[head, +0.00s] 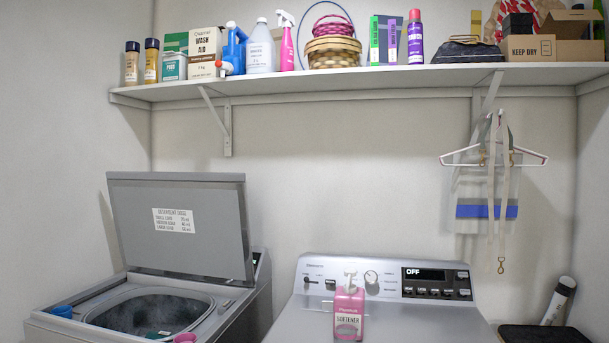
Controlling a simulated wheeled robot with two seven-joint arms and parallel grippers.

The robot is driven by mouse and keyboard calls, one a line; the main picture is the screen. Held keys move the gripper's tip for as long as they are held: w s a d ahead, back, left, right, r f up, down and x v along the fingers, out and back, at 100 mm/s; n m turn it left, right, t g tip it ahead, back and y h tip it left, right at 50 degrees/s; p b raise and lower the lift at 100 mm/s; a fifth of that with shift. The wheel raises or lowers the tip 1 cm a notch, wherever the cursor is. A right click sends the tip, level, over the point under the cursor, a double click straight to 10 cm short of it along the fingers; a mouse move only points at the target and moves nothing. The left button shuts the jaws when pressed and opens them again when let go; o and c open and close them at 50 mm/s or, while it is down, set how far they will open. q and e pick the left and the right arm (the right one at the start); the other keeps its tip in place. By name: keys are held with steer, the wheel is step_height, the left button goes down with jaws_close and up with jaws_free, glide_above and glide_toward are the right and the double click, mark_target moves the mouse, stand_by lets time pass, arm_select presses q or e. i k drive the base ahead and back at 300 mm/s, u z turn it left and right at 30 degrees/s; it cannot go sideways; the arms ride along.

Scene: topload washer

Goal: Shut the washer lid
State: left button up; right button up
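The washer (240,311) stands at the lower left with its grey lid (178,245) raised, tilted back a little past upright. A white dosing label is stuck on the lid's inner face. Below the lid the round drum opening (150,312) shows, dark inside. A blue cap (62,311) sits on the left of the washer's top rim and a pink cap (185,338) at its front. Neither of my grippers is in the head view.
A second grey machine (410,318) stands to the right, with a pink softener bottle (349,312) on its top. A wall shelf (350,80) holding bottles, boxes and a basket runs above both machines. A hanger (494,155) with straps hangs at right.

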mark_target(194, 226)
steer(key=z, duration=0.65)
steer(key=i, duration=1.2)
steer(key=u, duration=2.8)
